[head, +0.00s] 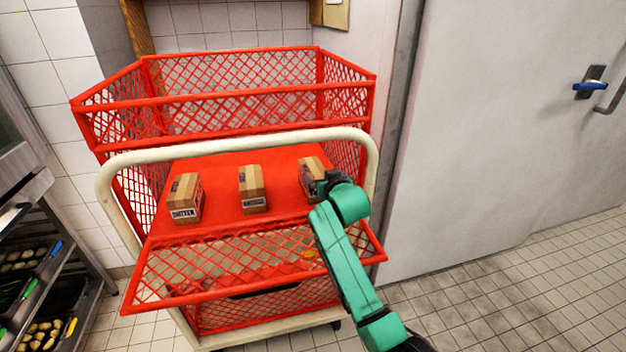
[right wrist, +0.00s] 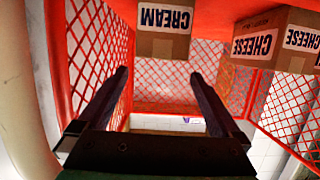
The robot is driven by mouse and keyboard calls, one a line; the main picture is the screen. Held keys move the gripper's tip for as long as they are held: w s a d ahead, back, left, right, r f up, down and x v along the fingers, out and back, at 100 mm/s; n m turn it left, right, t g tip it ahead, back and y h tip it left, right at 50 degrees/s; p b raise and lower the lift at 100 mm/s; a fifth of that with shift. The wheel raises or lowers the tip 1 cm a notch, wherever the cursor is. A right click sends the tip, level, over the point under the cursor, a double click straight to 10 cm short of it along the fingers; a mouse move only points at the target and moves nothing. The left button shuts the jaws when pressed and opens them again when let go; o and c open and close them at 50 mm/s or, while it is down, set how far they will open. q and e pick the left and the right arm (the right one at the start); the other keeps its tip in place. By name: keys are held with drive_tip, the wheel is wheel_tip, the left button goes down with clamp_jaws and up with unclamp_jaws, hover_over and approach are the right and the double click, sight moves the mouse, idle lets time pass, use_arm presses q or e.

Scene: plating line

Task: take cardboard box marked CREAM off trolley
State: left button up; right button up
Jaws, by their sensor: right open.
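The cardboard box marked CREAM (right wrist: 165,42) shows at the top of the right wrist view, its label upside down. In the head view a brown box (head: 309,166), which appears to be the same one, stands rightmost on the red trolley (head: 222,158), partly hidden by my right gripper (head: 325,182). In the right wrist view my right gripper (right wrist: 158,75) is open with nothing between its fingers. The box lies beyond the fingertips, towards the top of the picture, and appears apart from them. My left gripper is not in view.
A box marked CHEESE (right wrist: 255,42) is beside the CREAM box, apparently the middle box (head: 252,188) in the head view. Another labelled box (head: 185,198) stands left. The trolley's front mesh flap (head: 215,268) is folded down, below a cream handle bar (head: 240,138). A rack stands left.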

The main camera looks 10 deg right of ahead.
sight(314, 170)
drive_tip(key=b+x, duration=0.1)
drive_tip(key=x, duration=0.7)
drive_tip(key=shift+a+f, duration=0.1)
drive_tip(key=shift+f, duration=0.1)
drive_tip(key=shift+s+r, duration=0.1)
drive_tip(key=shift+s, duration=0.05)
clamp_jaws()
drive_tip(key=shift+r, duration=0.15)
